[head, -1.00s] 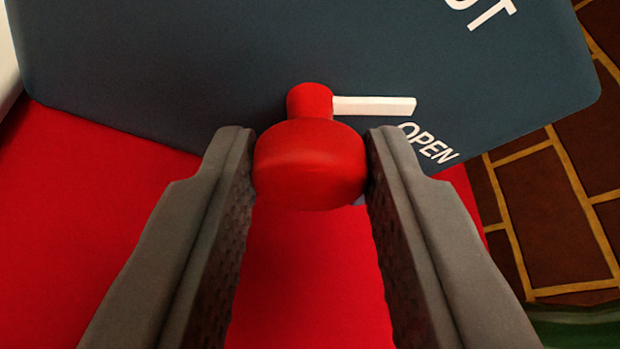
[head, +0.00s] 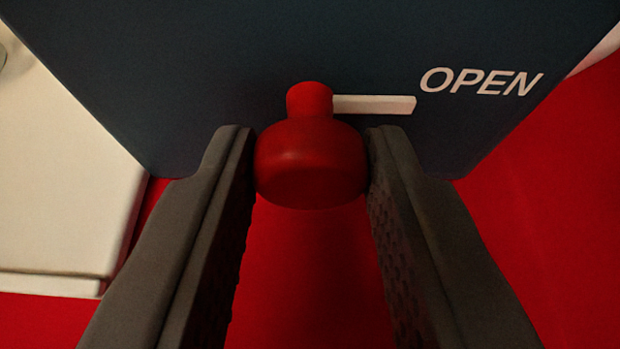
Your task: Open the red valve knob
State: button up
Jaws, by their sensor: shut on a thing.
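The red valve knob (head: 311,165) sits in the middle of the head view, with a narrower red neck behind it against a dark blue panel (head: 200,70). A white pointer bar (head: 374,104) sticks out from the neck to the right. Its tip lies just below and left of the white word OPEN (head: 480,82) on the panel. My gripper (head: 311,168) is shut on the knob, one grey finger on each side of it. The back of the knob and its mount are hidden.
A red surface (head: 545,180) lies around and below the panel. A white box-like body (head: 60,170) stands at the left, close to my left finger. The right side looks clear.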

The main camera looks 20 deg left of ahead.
dwell(0.5)
jog(key=o, duration=1)
jog(key=shift+c, duration=0.2)
jog(key=v, duration=1.7)
jog(key=shift+s, duration=0.2)
jog(key=shift+d, duration=0.1)
